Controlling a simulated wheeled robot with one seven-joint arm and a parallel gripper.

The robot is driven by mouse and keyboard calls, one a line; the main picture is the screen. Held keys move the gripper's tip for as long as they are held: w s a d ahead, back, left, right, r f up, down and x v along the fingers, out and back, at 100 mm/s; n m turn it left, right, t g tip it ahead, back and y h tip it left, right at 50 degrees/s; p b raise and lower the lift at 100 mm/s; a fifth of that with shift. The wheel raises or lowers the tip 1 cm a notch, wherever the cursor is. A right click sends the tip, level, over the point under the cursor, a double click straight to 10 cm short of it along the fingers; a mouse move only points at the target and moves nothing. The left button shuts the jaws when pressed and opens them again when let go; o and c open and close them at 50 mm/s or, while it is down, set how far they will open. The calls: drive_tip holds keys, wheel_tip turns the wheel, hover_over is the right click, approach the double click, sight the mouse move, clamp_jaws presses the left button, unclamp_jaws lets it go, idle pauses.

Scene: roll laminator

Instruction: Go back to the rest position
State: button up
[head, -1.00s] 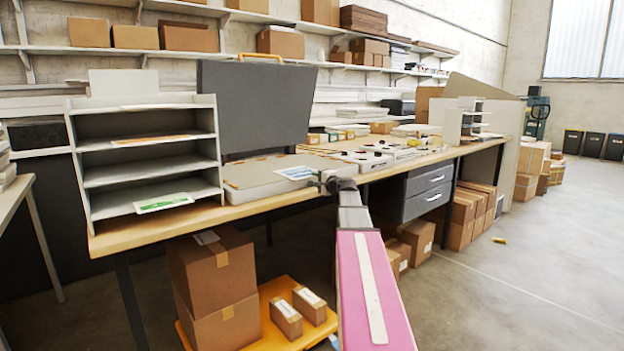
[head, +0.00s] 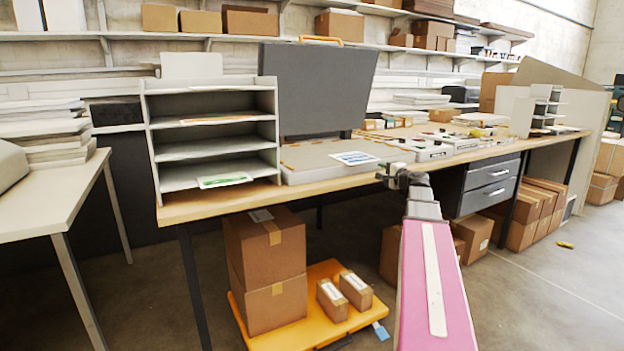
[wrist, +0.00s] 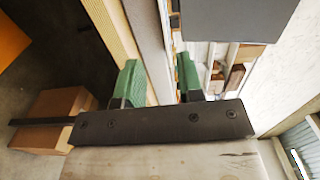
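My gripper (head: 390,175) is at the far end of my pink arm link (head: 436,270), by the front edge of the workbench (head: 230,207). In the wrist view its two green fingers (wrist: 158,82) stand apart with nothing between them, so it is open and empty. A flat grey unit with a raised dark grey lid (head: 322,90) and an orange handle is on the bench, left of my gripper. A printed sheet (head: 355,158) lies on its right part. I cannot tell whether my gripper touches the bench edge.
A grey shelf rack (head: 213,130) stands at the bench's left end. Stacked cartons (head: 268,265) and small boxes stand on an orange platform (head: 318,325) below. A white table (head: 45,195) with paper stacks is at left. Grey drawers (head: 490,185) hang under the bench.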

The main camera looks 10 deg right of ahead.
drive_tip(key=s+a+f+n+g, duration=0.4)
drive_tip(key=a+f, duration=0.5)
drive_tip(key=f, duration=0.2)
drive_tip(key=s+a+f+n+g, duration=0.3)
drive_tip(key=s+a+f+g, duration=0.15)
drive_tip(key=a+f, duration=0.5)
drive_tip(key=s+a+f+n+g+h, duration=0.3)
drive_tip(key=s+f+g, duration=0.1)
drive_tip(key=s+f, duration=0.5)
drive_tip(key=s+a+f+n+g+h, duration=0.3)
drive_tip(key=s+f+g, duration=0.1)
drive_tip(key=s+f, duration=0.5)
drive_tip(key=shift+s+a+n, duration=0.4)
drive_tip(key=shift+s, duration=0.3)
